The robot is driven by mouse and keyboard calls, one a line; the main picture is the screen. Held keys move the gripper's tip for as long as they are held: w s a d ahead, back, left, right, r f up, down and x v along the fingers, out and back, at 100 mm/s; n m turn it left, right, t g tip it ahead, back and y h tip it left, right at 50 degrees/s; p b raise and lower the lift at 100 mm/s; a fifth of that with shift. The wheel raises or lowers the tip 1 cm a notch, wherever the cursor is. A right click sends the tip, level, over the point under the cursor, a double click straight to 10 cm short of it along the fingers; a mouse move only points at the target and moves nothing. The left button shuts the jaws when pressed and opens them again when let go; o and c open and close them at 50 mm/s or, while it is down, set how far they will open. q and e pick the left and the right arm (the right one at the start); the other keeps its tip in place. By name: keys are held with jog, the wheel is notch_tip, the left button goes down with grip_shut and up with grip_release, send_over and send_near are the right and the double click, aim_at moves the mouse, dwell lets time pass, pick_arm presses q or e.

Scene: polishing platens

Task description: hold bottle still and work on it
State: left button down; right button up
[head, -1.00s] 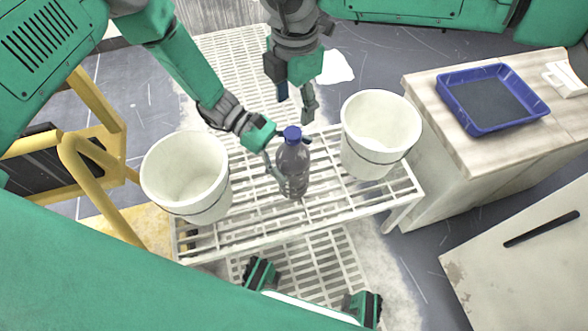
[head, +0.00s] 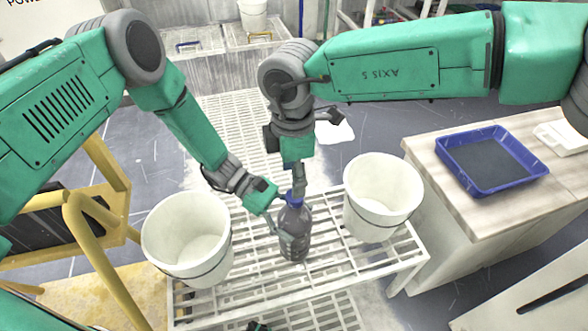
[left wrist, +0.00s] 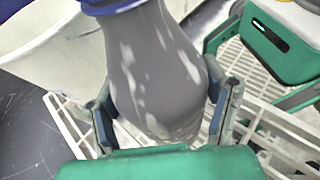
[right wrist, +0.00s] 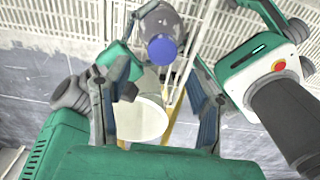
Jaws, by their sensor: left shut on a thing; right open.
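A dark translucent bottle (head: 295,232) with a blue cap stands upright on a white slatted rack (head: 345,268) between two white buckets. My left gripper (head: 277,212) is shut around the bottle's upper body. In the left wrist view the bottle (left wrist: 155,75) sits between both fingers. My right gripper (head: 300,185) is open and points down just above the cap, partly overlapping it in the head view. In the right wrist view the blue cap (right wrist: 162,50) shows beyond the open fingers, apart from them.
A white bucket (head: 187,235) stands left of the bottle and another bucket (head: 383,195) stands right of it. A blue tray (head: 490,160) lies on a cabinet at the right. A yellow frame (head: 95,225) stands at the left. The rack's slats are bare in front of the bottle.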

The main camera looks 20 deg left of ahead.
send_near(295, 226)
jog(key=w+f, duration=0.1)
jog(key=w+a+f, duration=0.1)
jog(key=w+f, duration=0.1)
jog(key=shift+w+a, duration=0.1)
jog(key=shift+a, duration=0.05)
jog(key=shift+c, duration=0.5)
